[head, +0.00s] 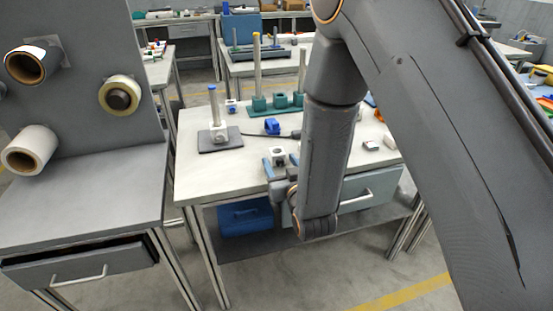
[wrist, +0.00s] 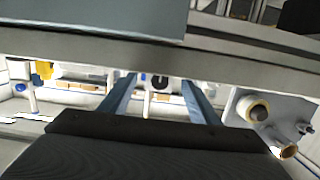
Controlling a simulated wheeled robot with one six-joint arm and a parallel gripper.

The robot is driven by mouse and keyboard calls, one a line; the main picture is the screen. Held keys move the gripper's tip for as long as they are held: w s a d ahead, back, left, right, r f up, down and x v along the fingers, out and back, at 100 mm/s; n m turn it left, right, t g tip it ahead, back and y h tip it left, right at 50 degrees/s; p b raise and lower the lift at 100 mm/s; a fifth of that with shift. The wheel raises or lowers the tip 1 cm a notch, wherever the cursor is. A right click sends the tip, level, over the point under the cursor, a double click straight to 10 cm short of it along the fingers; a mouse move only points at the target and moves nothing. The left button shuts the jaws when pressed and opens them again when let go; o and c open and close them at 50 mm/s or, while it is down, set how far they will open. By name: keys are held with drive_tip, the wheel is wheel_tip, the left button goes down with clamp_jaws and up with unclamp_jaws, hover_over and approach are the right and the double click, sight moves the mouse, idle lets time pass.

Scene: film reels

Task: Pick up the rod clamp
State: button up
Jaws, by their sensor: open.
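A small pale block with a dark round hole, which looks like the rod clamp (head: 277,154), is at the table's front part in the head view. My gripper (head: 281,164) is at this block, with blue-grey fingers on either side of it. In the wrist view the two fingers (wrist: 160,98) stand wide apart, and a pale piece with a dark hole (wrist: 160,82) shows between them. I cannot tell whether a finger touches it. My arm hides part of the table to the right. A similar pale clamp (head: 219,134) sits around a blue-tipped rod on a dark base plate.
A blue part (head: 271,126) and a green base with upright rods (head: 280,104) stand farther back on the white table (head: 215,178). A small grey-white block (head: 371,145) lies at the right. A grey rack with film reels (head: 121,95) stands at the left.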

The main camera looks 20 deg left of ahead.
sight(276, 153)
drive_tip(key=p+x, duration=0.1)
drive_tip(key=x, duration=0.6)
drive_tip(key=shift+w+r+p, duration=0.15)
drive_tip(key=shift+r+p, duration=0.05)
drive_tip(key=shift+p, duration=0.15)
drive_tip(key=c, duration=1.3)
